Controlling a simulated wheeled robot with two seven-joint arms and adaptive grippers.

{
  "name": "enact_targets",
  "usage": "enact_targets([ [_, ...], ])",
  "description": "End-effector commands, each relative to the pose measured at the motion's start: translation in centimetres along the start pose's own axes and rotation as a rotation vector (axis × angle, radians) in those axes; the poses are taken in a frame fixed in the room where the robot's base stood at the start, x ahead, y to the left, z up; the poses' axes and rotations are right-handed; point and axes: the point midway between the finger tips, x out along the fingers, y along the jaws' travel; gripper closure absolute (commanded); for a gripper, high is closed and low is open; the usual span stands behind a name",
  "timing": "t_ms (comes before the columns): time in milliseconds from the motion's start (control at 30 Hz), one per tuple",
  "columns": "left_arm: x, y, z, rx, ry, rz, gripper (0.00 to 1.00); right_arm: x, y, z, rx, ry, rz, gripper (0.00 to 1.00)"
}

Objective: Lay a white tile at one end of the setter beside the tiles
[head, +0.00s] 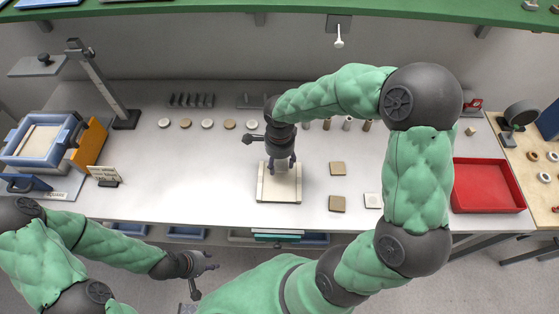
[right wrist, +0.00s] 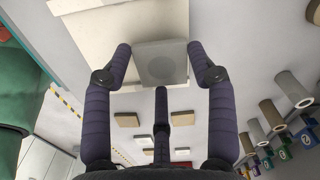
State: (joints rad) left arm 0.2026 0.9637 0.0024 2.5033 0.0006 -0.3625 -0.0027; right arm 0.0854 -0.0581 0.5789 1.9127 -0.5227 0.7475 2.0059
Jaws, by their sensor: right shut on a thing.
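The setter (head: 263,196) is a cream board with raised edges on the bench. It also shows pale at the top of the right wrist view (right wrist: 100,45). My right gripper (head: 281,163) points down over it. In the right wrist view its fingers (right wrist: 161,62) are shut on a square, pale grey-white tile (right wrist: 162,68). The arm and fingers hide part of the setter in the head view, and I cannot tell whether the tile touches it. A white tile (head: 373,201) lies right of the setter. My left gripper (head: 211,261) is empty and looks open, off the bench's front edge.
Tan tiles (head: 338,168) (head: 337,204) lie on the bench right of the setter. A red tray (head: 488,186) is further right. Several round discs (head: 207,124) line the back. A blue-framed press (head: 45,140) and a small sign (head: 104,174) stand left.

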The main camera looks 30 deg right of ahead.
Motion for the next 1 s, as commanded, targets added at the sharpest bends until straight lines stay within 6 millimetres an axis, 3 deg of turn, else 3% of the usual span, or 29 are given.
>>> enact_targets([
  [633,2.3,-0.8,-0.1,0.0,0.0,0.0,0.6,2.7,0.0,-0.1,0.0,0.0,0.0,0.78],
  [1000,2.4,-0.8,-0.1,0.0,0.0,0.0,0.6,2.7,0.0,-0.1,0.0,0.0,0.0,0.78],
])
